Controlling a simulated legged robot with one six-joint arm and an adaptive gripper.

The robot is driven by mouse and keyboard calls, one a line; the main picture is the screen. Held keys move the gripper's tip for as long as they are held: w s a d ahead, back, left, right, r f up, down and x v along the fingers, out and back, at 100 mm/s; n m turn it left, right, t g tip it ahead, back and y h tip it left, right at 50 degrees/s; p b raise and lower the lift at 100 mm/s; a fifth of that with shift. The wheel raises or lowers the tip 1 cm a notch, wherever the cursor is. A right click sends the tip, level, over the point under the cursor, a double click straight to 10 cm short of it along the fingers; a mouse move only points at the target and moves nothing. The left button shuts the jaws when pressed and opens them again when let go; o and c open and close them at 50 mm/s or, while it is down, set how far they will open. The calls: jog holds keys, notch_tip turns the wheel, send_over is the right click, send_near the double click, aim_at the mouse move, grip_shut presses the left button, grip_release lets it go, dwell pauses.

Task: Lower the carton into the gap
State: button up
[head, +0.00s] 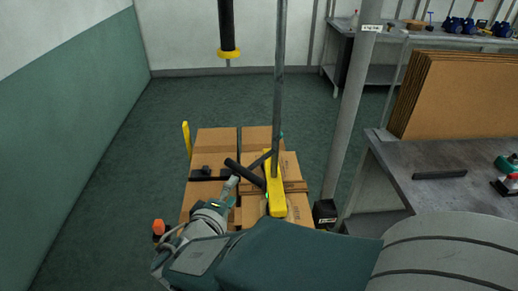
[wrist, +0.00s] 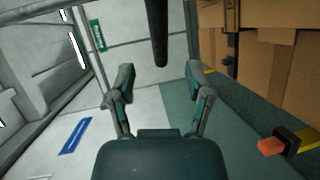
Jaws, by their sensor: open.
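Several brown cartons (head: 216,142) stand close together in a low block on the floor, with a narrow dark gap (head: 239,143) between two at the back. A carton at the right (head: 291,165) lies under a yellow lifting piece (head: 275,196) on a grey pole; whether it hangs or rests I cannot tell. A black bar handle (head: 243,172) angles off this piece. My gripper (head: 233,183) is by the handle's left end, above the cartons. In the wrist view my gripper (wrist: 159,78) is open, nothing between its fingertips; a black bar (wrist: 157,32) shows just beyond them. Cartons (wrist: 278,70) also show at right.
A black hose with a yellow ring (head: 228,54) hangs behind the cartons. A grey post (head: 350,110) and a bench (head: 440,185) with stacked brown sheets (head: 458,95) stand to the right. An orange-tipped post (head: 158,227) is at the left. The floor at left is clear.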

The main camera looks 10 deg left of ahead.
aim_at(243, 176)
jog(key=x, duration=0.8)
jog(key=shift+f, duration=0.1)
grip_shut()
